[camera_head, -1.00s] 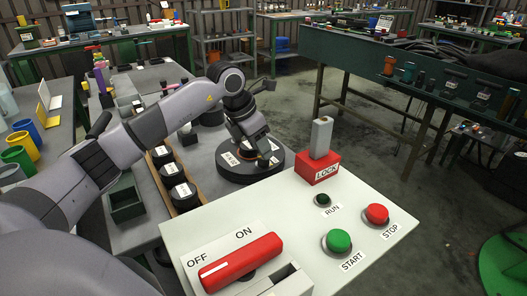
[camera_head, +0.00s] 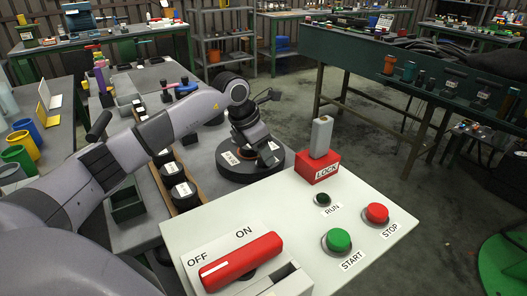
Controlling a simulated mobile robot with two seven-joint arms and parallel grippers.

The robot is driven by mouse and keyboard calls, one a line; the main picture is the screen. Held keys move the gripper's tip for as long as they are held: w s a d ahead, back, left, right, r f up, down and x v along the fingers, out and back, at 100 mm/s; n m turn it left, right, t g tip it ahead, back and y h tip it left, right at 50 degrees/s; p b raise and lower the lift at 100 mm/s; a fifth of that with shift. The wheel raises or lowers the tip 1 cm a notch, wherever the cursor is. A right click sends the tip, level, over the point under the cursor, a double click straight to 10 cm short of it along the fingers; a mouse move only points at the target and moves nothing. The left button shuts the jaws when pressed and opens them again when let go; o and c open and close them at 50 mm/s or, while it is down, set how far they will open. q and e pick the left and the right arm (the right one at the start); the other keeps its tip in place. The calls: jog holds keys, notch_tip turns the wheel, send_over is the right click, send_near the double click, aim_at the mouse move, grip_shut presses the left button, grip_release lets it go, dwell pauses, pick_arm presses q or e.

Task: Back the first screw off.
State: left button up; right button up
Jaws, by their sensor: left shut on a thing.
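My left gripper (camera_head: 268,157) points down at the right part of a black round disc unit (camera_head: 240,174) with white labels, on the grey bench. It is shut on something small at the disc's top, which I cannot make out. The first screw is not distinguishable; the fingers and wrist hide that spot. My right gripper is not in view.
A white control panel (camera_head: 285,215) stands in front, with a red OFF/ON switch (camera_head: 240,262), a green START button (camera_head: 338,241), a red STOP button (camera_head: 376,213) and a red LOCK block (camera_head: 318,172). Labelled black cylinders (camera_head: 183,194) stand in a wooden rack left of the disc.

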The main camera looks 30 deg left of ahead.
aim_at(253, 167)
pick_arm(q)
jog(key=shift+m, duration=0.3)
jog(key=o, duration=0.8)
jog(key=shift+r, duration=0.1)
jog(key=shift+v, duration=3.55)
jog(key=shift+a, duration=0.1)
